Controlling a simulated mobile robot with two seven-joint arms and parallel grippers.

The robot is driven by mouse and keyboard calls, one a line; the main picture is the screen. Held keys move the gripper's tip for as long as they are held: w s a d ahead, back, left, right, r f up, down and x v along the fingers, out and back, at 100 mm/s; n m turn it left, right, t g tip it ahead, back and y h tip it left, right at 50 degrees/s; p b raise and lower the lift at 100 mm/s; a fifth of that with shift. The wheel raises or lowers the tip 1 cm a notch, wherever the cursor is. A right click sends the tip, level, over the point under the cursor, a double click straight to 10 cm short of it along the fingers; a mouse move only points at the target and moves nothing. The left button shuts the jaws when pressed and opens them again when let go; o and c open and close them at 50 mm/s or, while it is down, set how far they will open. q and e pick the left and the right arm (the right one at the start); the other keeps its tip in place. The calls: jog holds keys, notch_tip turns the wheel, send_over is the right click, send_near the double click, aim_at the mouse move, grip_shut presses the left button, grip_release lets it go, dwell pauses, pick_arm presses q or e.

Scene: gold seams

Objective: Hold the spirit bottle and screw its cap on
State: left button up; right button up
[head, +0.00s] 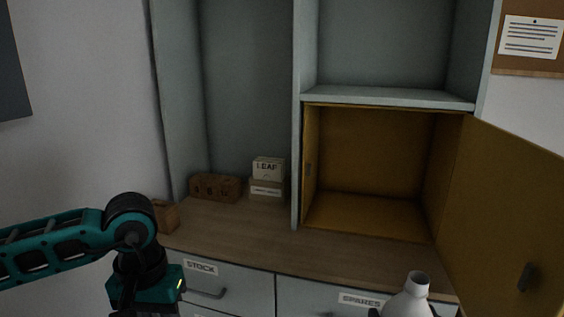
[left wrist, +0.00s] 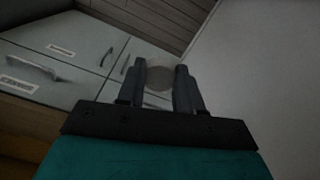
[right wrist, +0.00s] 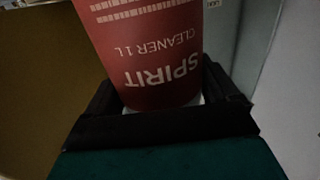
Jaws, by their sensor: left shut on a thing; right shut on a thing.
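The spirit bottle (head: 408,300) is white and stands upright at the bottom right of the head view, its bare neck pointing up. Its red label (right wrist: 150,55) fills the right wrist view and reads "SPIRIT CLEANER 1 L". My right gripper (right wrist: 165,92) is shut on the bottle, one dark finger on each side. My left gripper (left wrist: 163,75) is shut on a pale round thing, which looks like the cap (left wrist: 159,78). In the head view the left arm comes in at the left, apart from the bottle, and its fingertips are out of frame.
A wooden counter (head: 250,222) with drawers labelled STOCK and SPARES lies ahead. A brown block (head: 214,187) and small boxes (head: 268,170) stand on it at the back. An ochre compartment (head: 365,208) stands open, its door (head: 505,215) swung out at the right, close to the bottle.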

jog(key=shift+r, duration=0.2)
jog(key=s+a+n+g+y, duration=0.1)
jog(key=a+n+g+y, duration=0.3)
jog(key=a+n+y, duration=0.4)
jog(key=a+r+y, duration=0.1)
jog(key=a+y, duration=0.2)
jog(key=a, duration=0.3)
jog(key=shift+y, duration=0.3)
jog(key=shift+a, duration=0.1)
pick_arm(q)
jog(key=s+d+r+n, duration=0.1)
jog(key=d+r, duration=1.8)
jog(key=d, duration=0.5)
jog(key=shift+s+r, duration=0.2)
jog(key=shift+r, duration=0.1)
